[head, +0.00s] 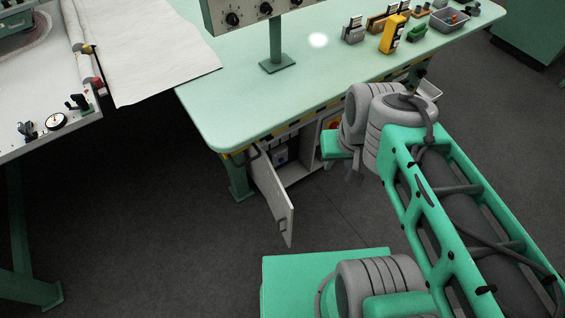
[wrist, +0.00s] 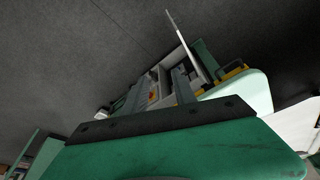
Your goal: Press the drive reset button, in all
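Under the pale green table stands a grey cabinet (head: 298,168) with its door (head: 273,192) swung open. A small blue part (head: 281,156) shows on the dark fittings inside. A red round part on yellow (head: 333,125) shows at the cabinet front, partly behind my arm; a red-orange spot (wrist: 152,94) shows between my fingers in the wrist view. I cannot tell which part is the drive reset button. My gripper (wrist: 163,72) points toward the cabinet, its two grey fingers apart with nothing seen between them.
The tabletop (head: 250,107) carries a control box (head: 262,12) on a post, a yellow device (head: 393,34) and a grey bin (head: 454,18). The open door sticks out into the floor space. A white-topped machine (head: 50,125) stands left; dark floor between is clear.

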